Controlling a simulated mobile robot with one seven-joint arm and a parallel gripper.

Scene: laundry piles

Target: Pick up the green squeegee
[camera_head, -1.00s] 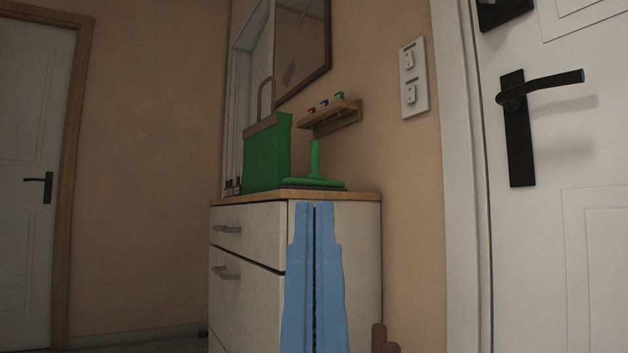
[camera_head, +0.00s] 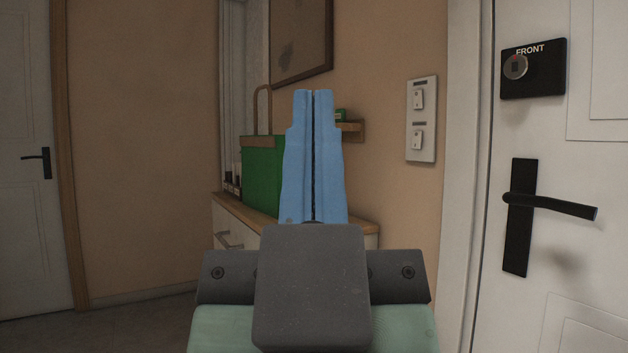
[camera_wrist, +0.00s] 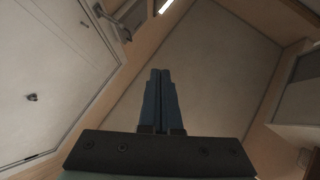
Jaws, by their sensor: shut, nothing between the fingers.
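My gripper (camera_head: 313,95) stands in the middle of the head view, its two blue fingers shut against each other with nothing between them. It also shows shut in the wrist view (camera_wrist: 160,72). The green squeegee cannot be seen now; the fingers cover the part of the dresser top where it stood in the earlier head view. The dresser (camera_head: 232,205), white with a wooden top, shows on both sides of the fingers, with the gripper in front of it.
A green bag (camera_head: 262,175) with a loop handle stands on the dresser, left of the fingers. A small wooden wall shelf (camera_head: 352,131) shows just right of them. A switch plate (camera_head: 421,120) and a white door with a black handle (camera_head: 560,206) are at the right.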

